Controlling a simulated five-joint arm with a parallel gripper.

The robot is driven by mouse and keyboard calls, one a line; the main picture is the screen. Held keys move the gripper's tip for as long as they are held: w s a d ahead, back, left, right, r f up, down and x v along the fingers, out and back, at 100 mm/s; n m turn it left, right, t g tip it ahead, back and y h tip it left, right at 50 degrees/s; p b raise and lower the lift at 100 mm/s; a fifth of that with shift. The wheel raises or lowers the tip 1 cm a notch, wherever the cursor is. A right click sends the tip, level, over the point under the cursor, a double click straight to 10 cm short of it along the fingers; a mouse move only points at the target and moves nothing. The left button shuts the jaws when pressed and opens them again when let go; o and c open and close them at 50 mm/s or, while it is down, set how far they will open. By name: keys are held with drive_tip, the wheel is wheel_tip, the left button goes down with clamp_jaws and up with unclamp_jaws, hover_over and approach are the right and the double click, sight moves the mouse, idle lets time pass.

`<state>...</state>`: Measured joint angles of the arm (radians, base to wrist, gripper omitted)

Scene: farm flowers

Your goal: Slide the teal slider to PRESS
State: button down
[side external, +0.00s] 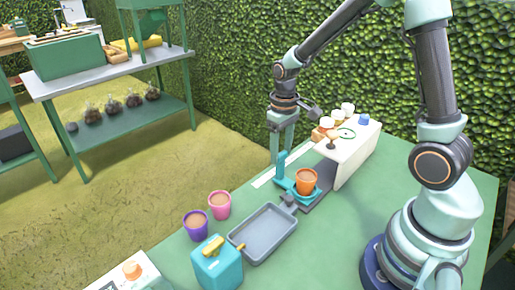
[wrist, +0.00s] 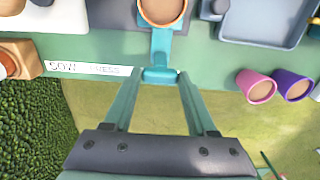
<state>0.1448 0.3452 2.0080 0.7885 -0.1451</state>
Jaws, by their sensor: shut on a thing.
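The teal slider (side external: 283,182) is a low carriage with an upright tab, on a grey track (side external: 318,198) beside a white housing (side external: 352,165). An orange pot of brown soil (side external: 306,181) stands in it. My gripper (side external: 278,157) reaches down from above and is shut on the slider's tab; in the wrist view, the tab (wrist: 160,76) lies between my fingertips. A white label strip (wrist: 92,69) reads SOW at left and PRESS towards the tab. The P is hard to make out. The slider is just right of the word PRESS.
Small pots and a blue piece (side external: 363,120) sit on the housing. A hedge stands behind.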

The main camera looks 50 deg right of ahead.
drive_tip(key=d, duration=1.1)
drive_tip(key=shift+c, duration=1)
unclamp_jaws()
drive_tip(key=shift+r, duration=0.1)
wheel_tip(320, 180, up, 12)
drive_tip(key=s+a+r+t, duration=0.2)
drive_tip(key=s+a, duration=0.2)
drive_tip(key=a, duration=0.4)
drive_tip(key=s+a+r+t, duration=0.2)
drive_tip(key=s+a, duration=0.3)
drive_tip(key=a, duration=0.3)
drive_tip(key=shift+a+t, duration=0.25)
drive_tip(key=shift+t, duration=0.55)
